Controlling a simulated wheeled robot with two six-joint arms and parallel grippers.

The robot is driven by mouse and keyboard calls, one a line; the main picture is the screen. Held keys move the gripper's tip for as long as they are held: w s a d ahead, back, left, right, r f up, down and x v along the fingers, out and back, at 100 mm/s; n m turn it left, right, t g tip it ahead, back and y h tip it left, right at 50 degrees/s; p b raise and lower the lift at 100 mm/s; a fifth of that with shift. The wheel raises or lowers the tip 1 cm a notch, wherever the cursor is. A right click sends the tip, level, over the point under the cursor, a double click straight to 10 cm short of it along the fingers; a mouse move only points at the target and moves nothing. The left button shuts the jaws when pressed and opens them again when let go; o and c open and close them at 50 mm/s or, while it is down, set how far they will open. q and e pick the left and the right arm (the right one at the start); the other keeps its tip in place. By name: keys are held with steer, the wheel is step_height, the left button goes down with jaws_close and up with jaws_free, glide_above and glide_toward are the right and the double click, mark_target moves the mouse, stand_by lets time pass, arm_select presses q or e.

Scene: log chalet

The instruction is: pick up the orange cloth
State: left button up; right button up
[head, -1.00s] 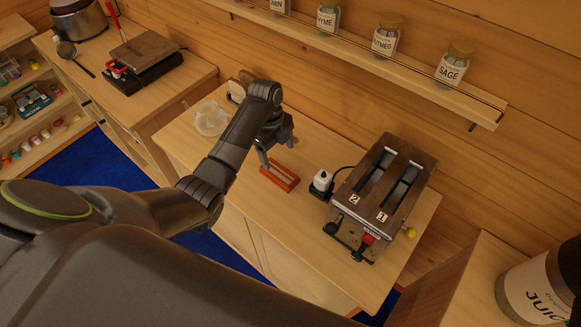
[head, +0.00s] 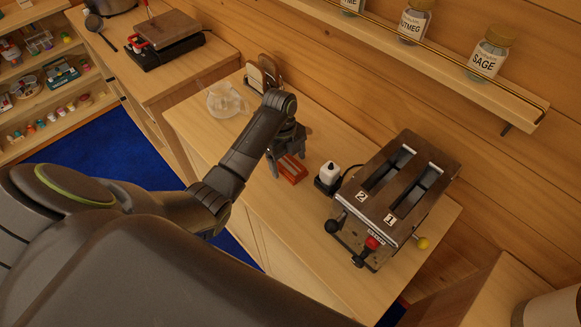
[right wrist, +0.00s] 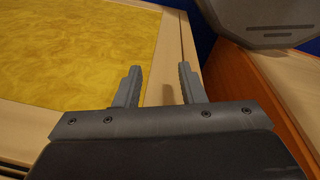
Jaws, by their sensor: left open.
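The orange cloth (head: 293,173) is a small folded strip lying on the wooden counter, left of the toaster. My left gripper (head: 287,158) is open and points down just above and beside it in the head view. Its fingers partly hide the far end of the cloth. I cannot tell whether they touch it. My right gripper (right wrist: 158,86) is open in the right wrist view, with nothing between its fingers. It is far from the cloth, which does not show in that view.
A two-slot toaster (head: 413,180) and a small white-topped bottle (head: 329,174) stand right of the cloth. A glass vessel (head: 224,100) stands to its left. A spice shelf (head: 440,68) runs along the wall. A yellow panel (right wrist: 70,55) shows in the right wrist view.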

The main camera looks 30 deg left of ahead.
arm_select(q)
steer(key=shift+s+a, duration=0.1)
steer(key=shift+a, duration=0.1)
steer(key=shift+c, duration=0.6)
steer(key=c, duration=0.5)
steer(key=shift+d, duration=0.1)
steer(key=c, duration=0.4)
arm_select(e)
steer(key=shift+s+a, duration=0.45)
steer(key=shift+s, duration=0.25)
arm_select(q)
steer(key=shift+r, duration=0.1)
